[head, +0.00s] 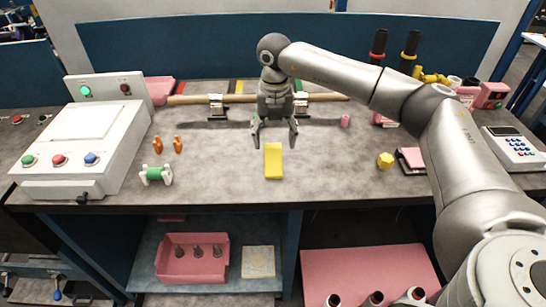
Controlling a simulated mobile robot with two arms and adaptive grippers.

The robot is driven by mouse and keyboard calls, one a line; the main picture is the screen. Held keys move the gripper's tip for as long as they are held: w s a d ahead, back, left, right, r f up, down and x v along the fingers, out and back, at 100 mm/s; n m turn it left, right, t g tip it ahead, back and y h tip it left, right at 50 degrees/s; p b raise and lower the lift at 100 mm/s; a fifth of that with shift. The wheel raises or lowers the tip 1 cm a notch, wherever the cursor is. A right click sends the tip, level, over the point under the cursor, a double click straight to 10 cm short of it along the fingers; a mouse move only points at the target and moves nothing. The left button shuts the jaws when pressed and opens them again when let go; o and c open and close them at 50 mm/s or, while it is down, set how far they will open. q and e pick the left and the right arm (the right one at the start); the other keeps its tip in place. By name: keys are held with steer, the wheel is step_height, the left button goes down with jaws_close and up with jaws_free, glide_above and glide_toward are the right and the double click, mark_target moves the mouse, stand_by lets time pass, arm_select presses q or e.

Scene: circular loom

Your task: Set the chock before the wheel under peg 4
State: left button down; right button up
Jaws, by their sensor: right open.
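My right gripper (275,138) hangs in the middle of the bench with its fingers apart and nothing between them. A yellow block (273,162) lies on the bench just in front of it, apart from the fingers as far as I can see. A wooden bar (325,97) runs behind the gripper on metal stands, and my arm hides part of it. Coloured marks show on the bench edge behind the bar. I cannot clearly make out a chock, a wheel or a numbered peg. My left gripper is not in view.
A yellow faceted piece (386,160), a pink cylinder (345,120) and a keypad device (512,146) are at right.

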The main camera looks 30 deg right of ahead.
mark_target(273, 151)
step_height(273, 151, down, 4)
steer(key=shift+w+a+f+p, duration=0.15)
steer(key=shift+f+p, duration=0.1)
steer(key=shift+p, duration=0.65)
steer(key=shift+f, duration=0.45)
steer(key=c, duration=0.5)
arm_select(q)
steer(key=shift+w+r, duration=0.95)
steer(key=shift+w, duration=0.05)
arm_select(e)
steer(key=c, duration=0.8)
steer(key=shift+r, duration=0.1)
